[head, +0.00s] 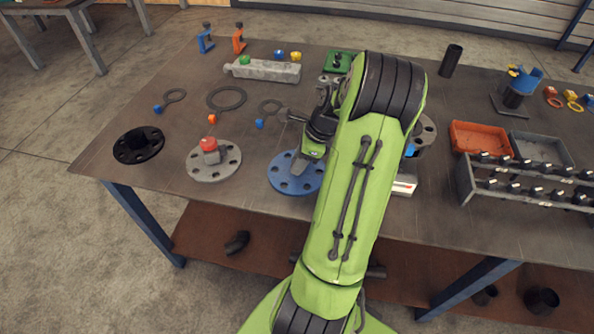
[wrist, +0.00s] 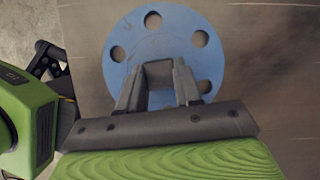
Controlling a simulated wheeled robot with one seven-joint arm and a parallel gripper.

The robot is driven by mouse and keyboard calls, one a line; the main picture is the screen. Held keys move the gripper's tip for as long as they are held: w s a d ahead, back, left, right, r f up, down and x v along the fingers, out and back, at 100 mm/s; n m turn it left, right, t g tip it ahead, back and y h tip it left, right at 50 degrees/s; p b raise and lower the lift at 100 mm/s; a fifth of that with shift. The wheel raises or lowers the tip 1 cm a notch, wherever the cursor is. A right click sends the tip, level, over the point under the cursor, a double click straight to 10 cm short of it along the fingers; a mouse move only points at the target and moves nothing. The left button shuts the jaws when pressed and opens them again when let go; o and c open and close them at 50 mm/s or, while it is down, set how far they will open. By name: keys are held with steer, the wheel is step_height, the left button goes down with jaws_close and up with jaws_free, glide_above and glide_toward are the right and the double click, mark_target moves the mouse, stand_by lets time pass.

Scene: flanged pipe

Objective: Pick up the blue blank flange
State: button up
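The blue blank flange (head: 286,177) is a flat round disc with bolt holes. It lies on the table near the front edge, partly hidden by my arm. In the wrist view the blue disc (wrist: 142,32) fills the upper middle, with several holes around its rim. My gripper (wrist: 158,75) is over the disc's middle, its two dark fingers apart. A grey piece shows between the fingertips, perhaps a raised grip on the flange. Whether the fingers press on it is not clear. In the head view my gripper (head: 303,167) is low over the flange.
A grey flange with a red knob (head: 214,160) and a black flange (head: 138,145) lie to the left. Ring gaskets (head: 226,98) lie behind. A bolt rack (head: 525,182), a red bin (head: 480,138) and a grey bin (head: 542,150) stand right. The front left table edge is close.

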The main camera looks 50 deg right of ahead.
jaws_close()
